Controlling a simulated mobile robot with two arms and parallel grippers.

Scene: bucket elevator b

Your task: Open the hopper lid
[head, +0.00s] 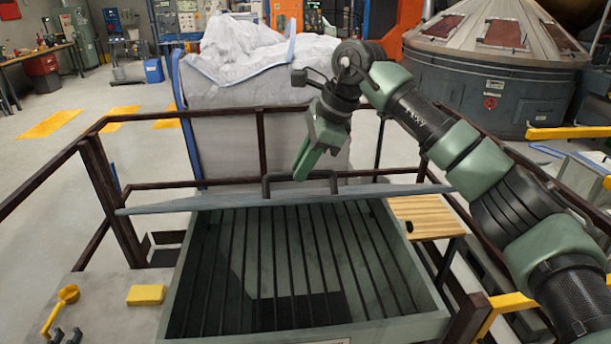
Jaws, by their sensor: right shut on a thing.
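The hopper (173,300) is a green-grey box in front of me, with dark bars across its inside. Its lid (200,203) is a thin grey-blue panel seen almost edge-on along the hopper's far side, so the hopper's inside shows. A dark bar handle (267,184) stands up from the lid near its middle. My right gripper (304,172) reaches down from above right, its green fingers shut on the handle's crossbar. The fingers hide part of that bar. My left gripper is not in view.
Dark railings (190,115) surround the hopper. A large white bulk bag (250,70) stands behind it. A yellow scoop (62,300) and yellow block (146,295) lie on the left ledge. A wooden board (425,214) sits at the right. Small dark shapes at bottom left are unclear.

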